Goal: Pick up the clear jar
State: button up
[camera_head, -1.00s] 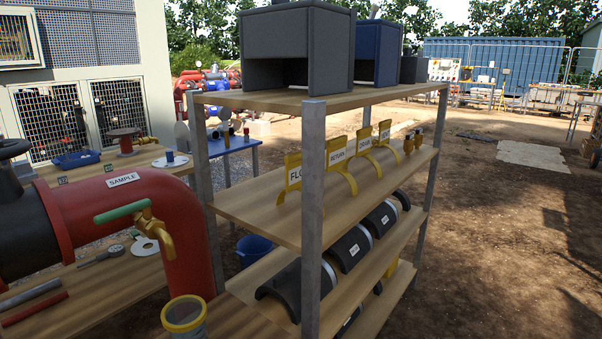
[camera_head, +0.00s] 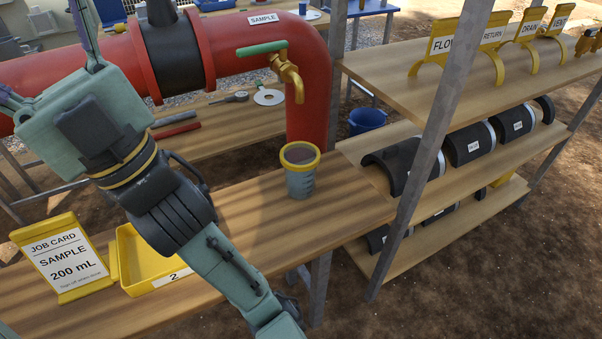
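The clear jar (camera_head: 300,180) stands upright on a wooden bench at the middle of the view. It has a yellow rim and a greyish see-through body with marks on its side. It stands beside the red pipe, below the brass tap (camera_head: 288,72) with its green lever. My gripper (camera_head: 40,45) is at the upper left, far from the jar and pointing away from it. Its fingers are spread apart, but their tips are cut off by the frame edges. Nothing shows between the visible parts of the fingers.
A yellow tray (camera_head: 128,262) marked 2 and a job card (camera_head: 62,258) reading "SAMPLE 200 mL" are on the bench (camera_head: 240,225) at left. The red pipe (camera_head: 308,115) rises behind the jar. A shelf post (camera_head: 440,130) stands at right. The bench around the jar is clear.

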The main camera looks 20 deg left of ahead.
aim_at(300, 160)
jog(key=l+u, duration=1)
jog(key=u, duration=0.15)
